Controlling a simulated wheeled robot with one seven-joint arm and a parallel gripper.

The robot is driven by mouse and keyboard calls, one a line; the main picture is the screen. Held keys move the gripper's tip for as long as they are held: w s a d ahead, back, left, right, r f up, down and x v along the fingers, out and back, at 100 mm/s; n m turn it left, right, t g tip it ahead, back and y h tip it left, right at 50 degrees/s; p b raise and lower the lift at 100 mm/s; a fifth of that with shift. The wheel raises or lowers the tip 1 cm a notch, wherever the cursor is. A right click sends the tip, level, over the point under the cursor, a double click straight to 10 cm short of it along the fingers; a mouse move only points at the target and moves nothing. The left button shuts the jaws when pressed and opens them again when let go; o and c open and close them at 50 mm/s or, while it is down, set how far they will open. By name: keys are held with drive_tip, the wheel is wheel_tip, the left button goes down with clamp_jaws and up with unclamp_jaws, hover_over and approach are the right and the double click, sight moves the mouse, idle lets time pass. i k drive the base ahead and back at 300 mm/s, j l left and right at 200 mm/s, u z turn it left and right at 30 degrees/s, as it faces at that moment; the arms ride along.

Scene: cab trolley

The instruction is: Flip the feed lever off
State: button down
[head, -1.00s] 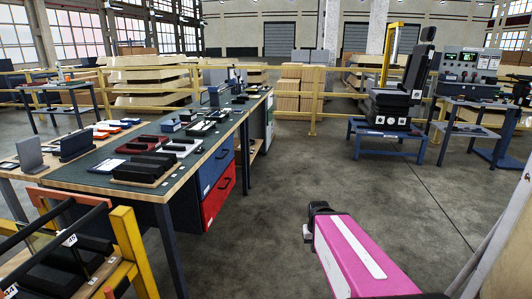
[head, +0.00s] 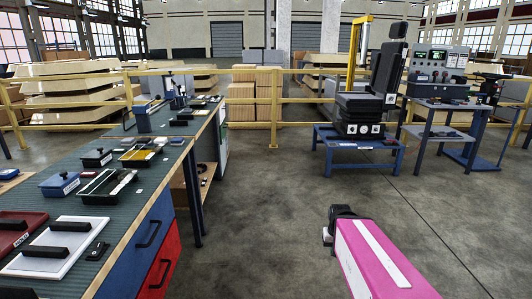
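A grey control console (head: 439,60) stands on a blue-legged table at the right, in the back half of the head view. Its face carries green-lit displays and several small dark knobs or levers; they are too small to tell which is the feed lever or how it is set. My pink arm with a white stripe reaches in from the bottom right and ends in a dark joint, well short of the console. The fingers of my gripper do not show.
A long workbench (head: 122,205) with boxes and trays runs along the left. A black seat (head: 388,75) stands on a blue stand (head: 360,144) left of the console. A yellow railing (head: 274,100) crosses the back. The floor between bench and stand is clear.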

sight(158, 98)
drive_tip(key=i+l, duration=0.1)
drive_tip(key=i, duration=0.7)
drive_tip(key=i+l+u, duration=0.15)
drive_tip(key=i, duration=0.65)
drive_tip(key=i+u, duration=0.8)
drive_tip(key=i, duration=0.15)
